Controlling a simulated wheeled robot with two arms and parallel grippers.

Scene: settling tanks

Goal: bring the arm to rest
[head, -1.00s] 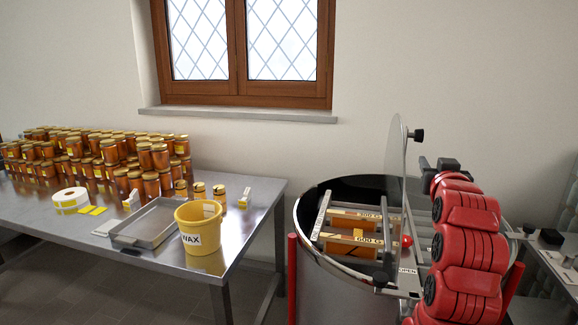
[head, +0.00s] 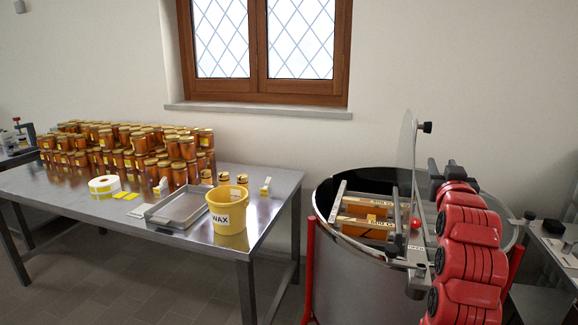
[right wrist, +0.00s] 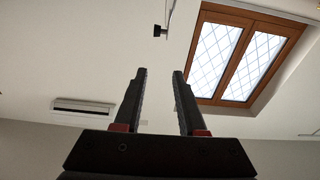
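My right arm, red and black, rises at the right of the head view in front of the steel drum (head: 357,283). My right gripper (head: 445,172) is at its top, near the raised clear lid (head: 405,160). In the right wrist view my right gripper (right wrist: 158,75) points upward, its two black fingers apart with nothing between them. My left gripper shows in neither view.
The open drum holds wooden frames (head: 368,208). To the left a steel table (head: 120,213) bears many honey jars (head: 130,148), a label roll (head: 103,187), an empty tray (head: 181,208) and a yellow WAX bucket (head: 228,212). Floor is clear in front of the table.

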